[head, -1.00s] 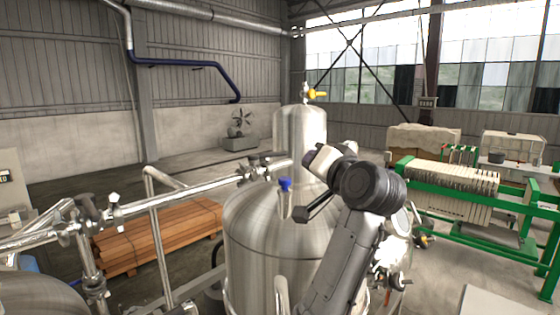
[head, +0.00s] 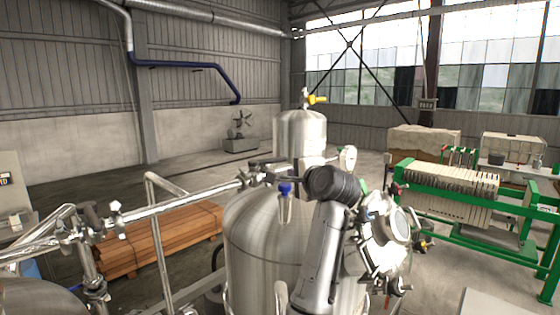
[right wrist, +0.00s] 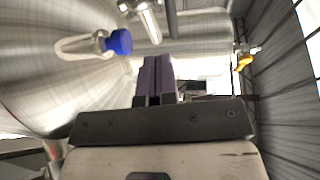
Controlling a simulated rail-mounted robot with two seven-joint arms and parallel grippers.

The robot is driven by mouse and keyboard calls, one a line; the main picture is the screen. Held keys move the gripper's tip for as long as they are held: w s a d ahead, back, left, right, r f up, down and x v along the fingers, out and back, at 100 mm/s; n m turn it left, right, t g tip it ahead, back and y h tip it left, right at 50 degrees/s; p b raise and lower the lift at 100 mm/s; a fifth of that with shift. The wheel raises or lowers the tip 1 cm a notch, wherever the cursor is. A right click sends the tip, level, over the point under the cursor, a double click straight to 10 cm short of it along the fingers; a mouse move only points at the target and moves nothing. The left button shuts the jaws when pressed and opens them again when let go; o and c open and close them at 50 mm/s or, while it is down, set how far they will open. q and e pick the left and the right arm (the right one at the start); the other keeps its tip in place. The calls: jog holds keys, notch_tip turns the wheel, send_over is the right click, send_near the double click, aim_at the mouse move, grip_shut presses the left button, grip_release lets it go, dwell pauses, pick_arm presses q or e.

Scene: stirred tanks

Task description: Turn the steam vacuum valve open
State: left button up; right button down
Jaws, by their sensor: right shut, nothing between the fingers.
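Which fitting is the steam vacuum valve is not marked. A blue-capped fitting (head: 286,189) stands on the dome of the large steel tank (head: 255,235); its blue cap (right wrist: 120,42) also shows in the right wrist view, left of my fingers. A horizontal steel pipe ends in a cluster of valve fittings (head: 257,173) behind the blue cap. A yellow-handled valve (head: 316,99) tops the taller tank behind. My right gripper (right wrist: 158,62) is shut and empty, its purple fingers apart from the blue cap. In the head view my wrist mostly hides it. My left gripper is out of view.
A steel pipe (head: 165,204) with more valves runs to the left over stacked timber (head: 150,240). A round sight glass (head: 399,224) sits on the tank's right side. A green-framed filter press (head: 450,190) stands at right.

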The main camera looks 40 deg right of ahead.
aim_at(272, 161)
pick_arm(q)
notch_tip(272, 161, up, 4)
jog(key=p, duration=0.3)
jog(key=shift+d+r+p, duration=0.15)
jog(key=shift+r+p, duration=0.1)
jog(key=shift+p, duration=0.15)
pick_arm(e)
jog(key=x, duration=0.6)
jog(key=r+x, duration=0.1)
jog(key=x, duration=0.2)
jog(key=shift+w+d+r, duration=0.1)
jog(key=shift+w+d, duration=0.05)
jog(key=shift+w, duration=0.15)
